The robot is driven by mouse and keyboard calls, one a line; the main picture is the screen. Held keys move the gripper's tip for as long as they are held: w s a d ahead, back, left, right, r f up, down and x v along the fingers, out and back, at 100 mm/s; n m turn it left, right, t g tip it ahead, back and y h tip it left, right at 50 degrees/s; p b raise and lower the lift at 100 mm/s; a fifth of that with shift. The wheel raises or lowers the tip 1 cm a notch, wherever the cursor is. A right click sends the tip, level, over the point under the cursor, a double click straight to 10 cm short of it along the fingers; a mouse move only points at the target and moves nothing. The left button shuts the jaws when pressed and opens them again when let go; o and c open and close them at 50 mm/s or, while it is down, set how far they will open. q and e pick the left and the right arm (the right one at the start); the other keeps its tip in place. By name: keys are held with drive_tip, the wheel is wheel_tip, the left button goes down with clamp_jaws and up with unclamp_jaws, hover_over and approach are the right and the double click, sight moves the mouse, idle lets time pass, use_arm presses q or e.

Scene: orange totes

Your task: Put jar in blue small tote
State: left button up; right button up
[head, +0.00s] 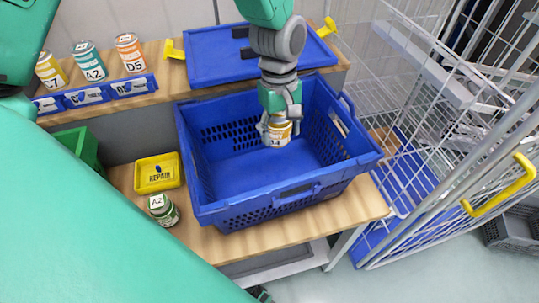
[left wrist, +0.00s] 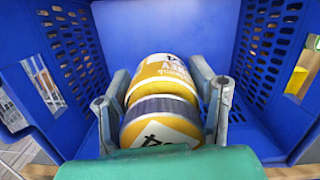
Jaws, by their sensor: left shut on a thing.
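A yellow-and-white jar (head: 279,133) is held between the fingers of my left gripper (head: 279,124). The jar is inside the walls of the blue tote (head: 335,179) in the head view, near its back right part. In the left wrist view the yellow jar (left wrist: 162,78) lies between the two grey fingers of my left gripper (left wrist: 163,105), with blue tote walls (left wrist: 165,30) around it. I cannot tell whether the jar touches the tote floor. My right gripper is not in view.
A green jar (head: 163,210) and a yellow REPAIR bin (head: 157,174) stand left of the tote. Several jars (head: 90,61) stand on the upper shelf beside a blue lid (head: 213,57). A white wire cage (head: 420,150) borders the tote's right side. A green bin (head: 78,145) sits far left.

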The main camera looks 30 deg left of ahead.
use_arm(q)
drive_tip(key=w+r+n+p, duration=0.1)
drive_tip(key=r+n, duration=0.1)
drive_tip(key=w+r+n+p, duration=0.1)
drive_tip(key=r+n, duration=0.1)
drive_tip(key=w+r+n+p, duration=0.1)
drive_tip(key=r+n+p, duration=0.1)
drive_tip(key=n, duration=0.1)
drive_tip(key=shift+d+r+t, duration=0.2)
drive_tip(key=shift+d+t, duration=0.15)
drive_tip(key=shift+t, duration=0.05)
drive_tip(key=f+b, duration=0.4)
drive_tip(key=f, duration=0.3)
drive_tip(key=f+b, duration=0.5)
drive_tip(key=f, duration=0.1)
drive_tip(key=shift+a+f, duration=0.2)
drive_tip(key=shift+f, duration=0.2)
hover_over(284, 178)
wheel_tip(284, 178, down, 6)
drive_tip(key=shift+f+b, duration=0.1)
drive_tip(key=shift+b, duration=0.3)
drive_tip(key=shift+a+f, duration=0.2)
drive_tip(key=shift+f, duration=0.4)
wheel_tip(284, 178, down, 3)
drive_tip(key=shift+d+f, duration=0.15)
drive_tip(key=o, duration=1.5)
